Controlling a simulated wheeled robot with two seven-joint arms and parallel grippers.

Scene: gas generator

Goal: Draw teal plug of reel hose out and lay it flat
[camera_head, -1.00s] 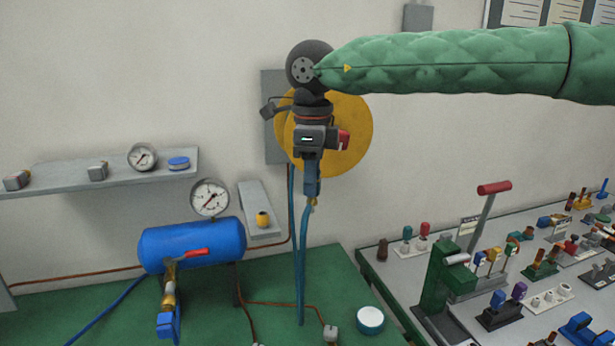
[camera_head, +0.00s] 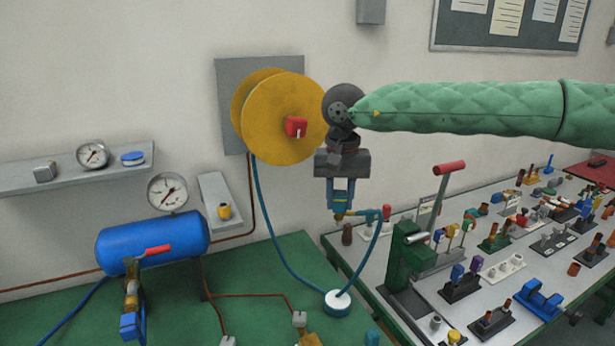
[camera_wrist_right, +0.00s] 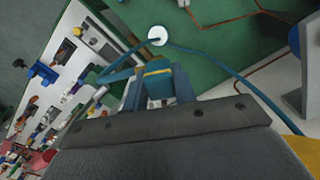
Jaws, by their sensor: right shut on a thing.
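My right gripper (camera_head: 341,196) hangs from the green-sleeved arm to the right of the reel. It is shut on the teal plug (camera_head: 368,214), whose brass-coloured end shows at the fingertips. The plug lies roughly level in the air, above the tables. In the right wrist view the teal plug (camera_wrist_right: 116,77) sticks out to the left of the fingers (camera_wrist_right: 158,88). The teal hose (camera_head: 277,248) hangs from the yellow reel (camera_head: 278,118), dips by a round white-topped piece (camera_head: 338,301), and rises to the plug. My left gripper is not in view.
A blue tank (camera_head: 153,243) with a red-handled valve stands at the left. The green table (camera_head: 262,300) has some clear surface near the hose. A green lever press (camera_head: 410,250) and a crowded grey bench (camera_head: 455,310) lie to the right.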

